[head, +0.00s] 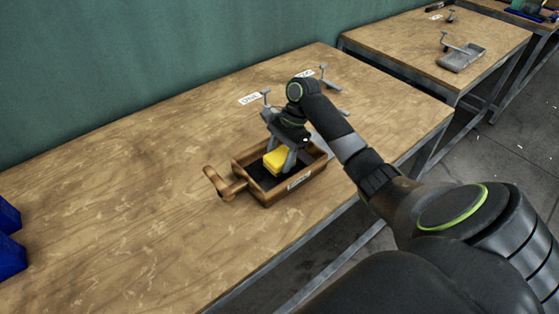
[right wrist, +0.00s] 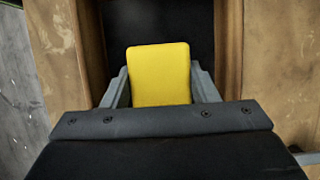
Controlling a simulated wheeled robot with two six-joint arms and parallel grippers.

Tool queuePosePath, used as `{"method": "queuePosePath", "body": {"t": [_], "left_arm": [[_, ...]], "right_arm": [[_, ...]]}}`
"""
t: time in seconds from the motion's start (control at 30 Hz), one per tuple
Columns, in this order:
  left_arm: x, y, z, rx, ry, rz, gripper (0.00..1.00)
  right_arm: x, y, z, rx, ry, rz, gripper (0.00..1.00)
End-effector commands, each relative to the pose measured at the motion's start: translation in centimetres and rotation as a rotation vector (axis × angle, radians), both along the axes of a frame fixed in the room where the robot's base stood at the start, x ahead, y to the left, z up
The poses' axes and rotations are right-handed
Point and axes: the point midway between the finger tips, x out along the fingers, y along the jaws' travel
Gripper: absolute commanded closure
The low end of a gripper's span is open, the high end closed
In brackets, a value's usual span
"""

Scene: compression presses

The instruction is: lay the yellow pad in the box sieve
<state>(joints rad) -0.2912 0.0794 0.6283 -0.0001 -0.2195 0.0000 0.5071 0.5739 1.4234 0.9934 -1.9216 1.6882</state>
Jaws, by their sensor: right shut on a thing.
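The yellow pad (head: 276,160) is held between the fingers of my right gripper (head: 281,151), which is shut on it. In the right wrist view the pad (right wrist: 159,75) sits between both grey fingers. The pad and fingertips are over or inside the sieve's opening; I cannot tell whether the pad touches the bottom. The sieve's wooden wall (right wrist: 60,60) also shows in the right wrist view. My left gripper is not in view.
Behind the sieve, grey metal presses (head: 328,80) and white labels (head: 249,98) sit on the wooden table (head: 130,190). Blue bins (head: 10,255) stand at the far left. Another table with a grey tray (head: 461,57) is at the back right.

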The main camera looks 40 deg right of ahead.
Motion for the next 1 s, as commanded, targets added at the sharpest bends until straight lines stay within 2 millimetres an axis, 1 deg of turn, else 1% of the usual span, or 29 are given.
{"method": "queuePosePath", "body": {"t": [0.03, 0.1, 0.33, 0.47, 0.5, 0.63, 0.9, 1.0], "left_arm": [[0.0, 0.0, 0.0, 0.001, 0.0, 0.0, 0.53], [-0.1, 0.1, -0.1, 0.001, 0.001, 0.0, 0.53], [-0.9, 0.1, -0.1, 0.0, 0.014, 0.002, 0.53], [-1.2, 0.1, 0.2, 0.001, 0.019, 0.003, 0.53], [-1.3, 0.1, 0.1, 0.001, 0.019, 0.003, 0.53], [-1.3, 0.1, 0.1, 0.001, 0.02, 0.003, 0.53], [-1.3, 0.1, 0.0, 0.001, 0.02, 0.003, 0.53], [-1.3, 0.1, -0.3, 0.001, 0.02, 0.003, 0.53]], "right_arm": [[0.0, 0.0, -0.9, 0.002, 0.003, -0.001, 0.68], [0.0, 0.0, -1.6, 0.0, 0.001, -0.001, 0.68], [0.0, 0.0, -1.6, -0.001, 0.0, 0.001, 0.68], [0.0, 0.0, -1.8, 0.001, 0.001, -0.001, 0.68], [0.0, 0.0, -1.9, 0.0, 0.0, 0.0, 0.42], [0.0, 0.0, -1.9, 0.0, 0.0, 0.0, 0.25], [0.0, 0.0, -1.9, -0.001, -0.001, 0.0, 0.25], [0.0, -0.1, -1.7, -0.002, -0.003, 0.001, 0.25]]}}
